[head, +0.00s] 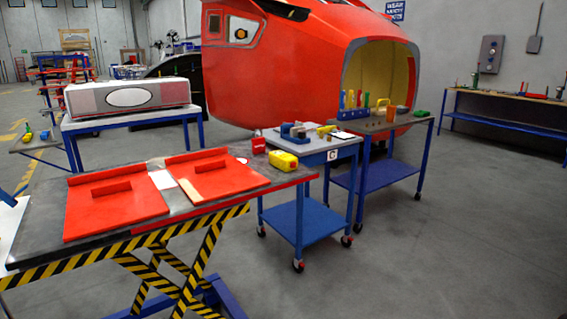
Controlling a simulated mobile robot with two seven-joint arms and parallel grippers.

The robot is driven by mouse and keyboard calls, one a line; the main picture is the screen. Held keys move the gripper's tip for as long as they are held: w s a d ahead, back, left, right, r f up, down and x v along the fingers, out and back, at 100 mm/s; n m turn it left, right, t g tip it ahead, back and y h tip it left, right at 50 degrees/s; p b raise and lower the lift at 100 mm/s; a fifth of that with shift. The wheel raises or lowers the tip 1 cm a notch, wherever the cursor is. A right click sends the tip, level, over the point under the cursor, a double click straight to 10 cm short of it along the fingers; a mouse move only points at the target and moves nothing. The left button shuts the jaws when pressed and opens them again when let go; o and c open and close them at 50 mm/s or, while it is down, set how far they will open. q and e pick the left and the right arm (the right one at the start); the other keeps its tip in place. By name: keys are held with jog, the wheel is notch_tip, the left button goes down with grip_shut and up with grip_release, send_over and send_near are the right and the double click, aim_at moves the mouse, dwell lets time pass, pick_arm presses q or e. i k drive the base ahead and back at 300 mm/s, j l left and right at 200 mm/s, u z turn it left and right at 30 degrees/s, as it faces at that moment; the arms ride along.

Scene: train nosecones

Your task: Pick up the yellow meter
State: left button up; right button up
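A yellow meter (283,161) lies near the right end of the grey-topped lift table (120,245), at its far edge. It is a small boxy yellow object with a dark patch on one end. A small red item (258,143) stands just behind it to the left. Neither of my grippers shows in the head view, so nothing is seen touching the meter.
Two red panels with handles, left (112,205) and right (214,176), lie on the lift table. A blue wheeled cart (315,152) with tools stands close behind the meter, with another blue cart (378,123) beyond. Grey floor at the right (460,230) is clear.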

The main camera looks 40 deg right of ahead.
aim_at(281, 159)
jog(key=i+l+u, duration=0.2)
jog(key=l, duration=0.45)
jog(key=i+l+u, duration=0.2)
jog(key=l, duration=0.5)
jog(key=l+u, duration=0.15)
jog(key=l, duration=0.55)
jog(key=i+l+u, duration=0.2)
jog(key=l, duration=0.5)
jog(key=k, duration=0.1)
